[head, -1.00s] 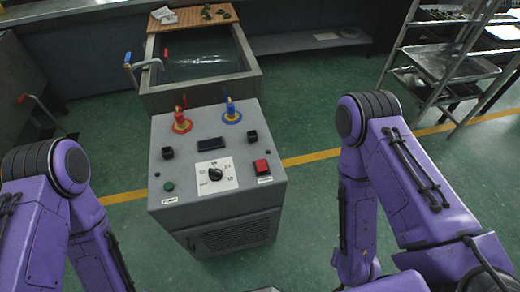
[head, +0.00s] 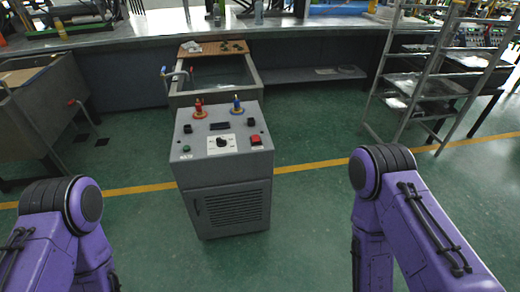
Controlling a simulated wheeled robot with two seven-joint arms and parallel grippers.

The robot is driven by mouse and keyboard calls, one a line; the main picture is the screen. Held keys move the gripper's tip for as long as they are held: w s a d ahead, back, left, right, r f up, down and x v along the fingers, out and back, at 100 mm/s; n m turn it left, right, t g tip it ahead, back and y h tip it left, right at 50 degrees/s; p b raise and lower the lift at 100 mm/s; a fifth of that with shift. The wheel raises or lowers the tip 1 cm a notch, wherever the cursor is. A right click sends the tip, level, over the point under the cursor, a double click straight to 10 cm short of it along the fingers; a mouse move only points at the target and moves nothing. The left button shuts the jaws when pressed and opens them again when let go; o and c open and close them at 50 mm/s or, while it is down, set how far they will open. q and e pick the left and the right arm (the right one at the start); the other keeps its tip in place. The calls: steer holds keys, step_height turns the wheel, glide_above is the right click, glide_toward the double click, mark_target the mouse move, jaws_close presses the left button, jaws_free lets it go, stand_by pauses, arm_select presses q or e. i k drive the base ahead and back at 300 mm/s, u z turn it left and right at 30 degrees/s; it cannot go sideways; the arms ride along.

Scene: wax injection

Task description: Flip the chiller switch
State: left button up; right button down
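The chiller (head: 224,205) is a grey box on the floor ahead, with a slanted control panel on top. On the panel are a red rocker switch (head: 256,140) at the right, a black dial (head: 222,142) on a white plate, a green button (head: 186,149) at the left and a dark display (head: 219,125). A red valve (head: 199,109) and a blue valve (head: 237,105) stand at its back edge. Whether the red switch is on or off cannot be told. My two purple arms show at the lower left and right, apart from the chiller. Both grippers are out of view.
An open tank (head: 258,90) stands directly behind the chiller. A metal rack with trays (head: 425,88) is at the right, and a grey sink table (head: 45,110) at the left. A long counter (head: 310,35) runs along the back. Green floor (head: 310,215) around the chiller is free.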

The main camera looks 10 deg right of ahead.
mark_target(255, 138)
steer(key=u, duration=0.25)
steer(key=i, duration=0.85)
steer(key=z, duration=0.25)
